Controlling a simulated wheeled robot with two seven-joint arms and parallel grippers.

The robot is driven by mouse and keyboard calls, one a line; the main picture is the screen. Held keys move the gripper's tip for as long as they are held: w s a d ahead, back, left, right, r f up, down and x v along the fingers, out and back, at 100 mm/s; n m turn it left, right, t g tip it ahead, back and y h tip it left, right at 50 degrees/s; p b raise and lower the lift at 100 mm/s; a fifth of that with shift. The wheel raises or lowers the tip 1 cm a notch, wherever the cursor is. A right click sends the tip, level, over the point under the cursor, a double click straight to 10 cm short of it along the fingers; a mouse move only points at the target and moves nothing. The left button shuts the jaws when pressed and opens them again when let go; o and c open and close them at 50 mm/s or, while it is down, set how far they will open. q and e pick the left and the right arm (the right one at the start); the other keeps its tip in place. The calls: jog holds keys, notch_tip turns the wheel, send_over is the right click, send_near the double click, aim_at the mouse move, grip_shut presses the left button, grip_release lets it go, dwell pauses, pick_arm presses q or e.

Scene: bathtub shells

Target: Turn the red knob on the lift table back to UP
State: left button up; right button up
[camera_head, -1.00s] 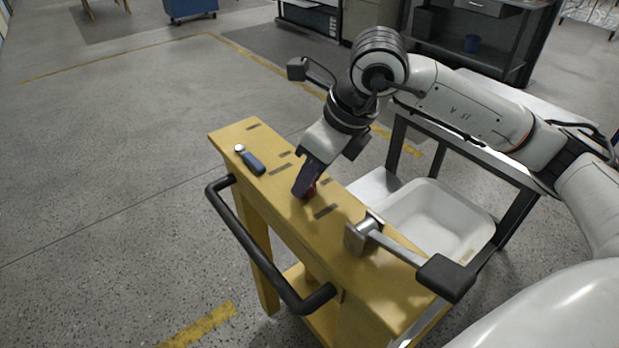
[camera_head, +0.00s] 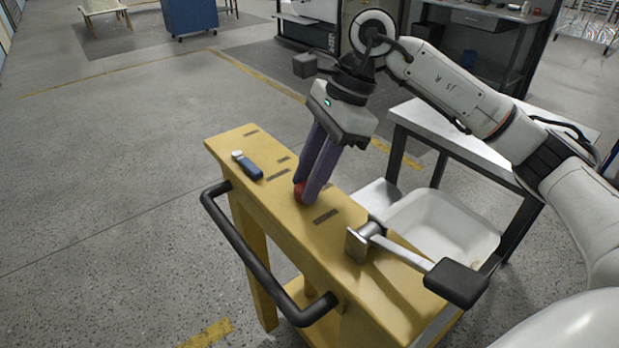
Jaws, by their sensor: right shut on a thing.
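The red knob (camera_head: 299,190) sits on the top of the yellow lift table (camera_head: 240,147), mostly hidden between the fingers. My right gripper (camera_head: 305,192) comes down from above with its purple-grey fingers close together, shut on the red knob. Several dark label plates lie around the knob, one nearer label (camera_head: 326,217) and others farther back; their writing is too small to read. Which way the knob points cannot be told. My left gripper is not in view.
A blue-handled tool (camera_head: 247,166) lies on the table's far end. A metal lever with a black pedal-like end (camera_head: 455,283) sticks out at the near end. A black push handle (camera_head: 250,260) runs along the left side. A white basin (camera_head: 440,225) stands to the right.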

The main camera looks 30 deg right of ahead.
jog(key=n, duration=0.2)
jog(key=n+g, duration=0.1)
jog(key=n, duration=0.1)
jog(key=n+g, duration=0.1)
jog(key=n, duration=0.1)
jog(key=shift+w, duration=0.25)
dwell(0.3)
jog(key=o, duration=1.1)
jog(key=shift+c, duration=0.2)
jog(key=shift+h, duration=0.3)
jog(key=p+v, duration=0.1)
jog(key=v, duration=0.9)
jog(key=shift+w, duration=0.2)
jog(key=shift+d+r, duration=0.15)
